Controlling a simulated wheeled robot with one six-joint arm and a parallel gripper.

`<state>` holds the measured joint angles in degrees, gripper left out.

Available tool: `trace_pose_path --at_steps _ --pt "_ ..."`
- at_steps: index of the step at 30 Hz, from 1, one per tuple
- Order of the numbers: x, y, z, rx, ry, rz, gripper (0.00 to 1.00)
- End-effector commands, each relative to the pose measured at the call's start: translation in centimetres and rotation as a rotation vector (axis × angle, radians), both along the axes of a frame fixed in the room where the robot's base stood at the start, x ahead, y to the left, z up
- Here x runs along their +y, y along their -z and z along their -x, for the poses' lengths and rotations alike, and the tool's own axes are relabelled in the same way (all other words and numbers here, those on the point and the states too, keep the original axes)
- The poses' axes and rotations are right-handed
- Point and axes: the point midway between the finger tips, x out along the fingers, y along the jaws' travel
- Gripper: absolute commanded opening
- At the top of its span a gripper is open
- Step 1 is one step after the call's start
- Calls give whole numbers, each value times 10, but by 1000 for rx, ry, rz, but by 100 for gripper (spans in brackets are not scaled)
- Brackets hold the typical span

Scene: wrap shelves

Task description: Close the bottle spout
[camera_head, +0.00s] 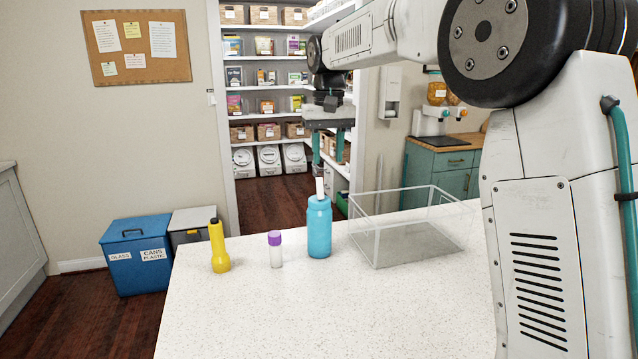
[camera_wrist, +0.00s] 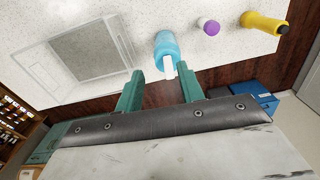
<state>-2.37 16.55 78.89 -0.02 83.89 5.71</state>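The blue bottle (camera_head: 319,232) stands upright on the white counter. Its white spout (camera_head: 320,188) sticks up from the top. In the wrist view the bottle (camera_wrist: 167,45) shows beyond the fingertips, with the white spout (camera_wrist: 168,66) pointing back toward the gap between them. My gripper (camera_head: 326,170) is above the bottle, its teal fingers pointing down close to the spout's tip. In the wrist view my gripper (camera_wrist: 160,72) is open, with a wide gap between its fingers and nothing held. Whether a finger touches the spout cannot be told.
A purple-capped white bottle (camera_head: 276,250) and a yellow flashlight (camera_head: 219,247) stand left of the blue bottle. A clear open box (camera_head: 408,247) is on its right. The front of the counter (camera_head: 320,310) is clear.

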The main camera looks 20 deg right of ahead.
Motion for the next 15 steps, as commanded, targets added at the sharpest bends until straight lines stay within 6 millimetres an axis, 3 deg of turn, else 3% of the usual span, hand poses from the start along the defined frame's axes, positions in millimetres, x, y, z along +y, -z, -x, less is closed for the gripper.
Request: trace_pose_path --at_steps 1,3,6,11,15 --pt "2 7 -17 5 2 0 38" --pt "3 11 -33 8 5 -1 38" --pt "5 17 -46 12 7 0 38" --pt "5 29 -52 13 8 0 38" --pt "5 51 -51 15 8 0 38"
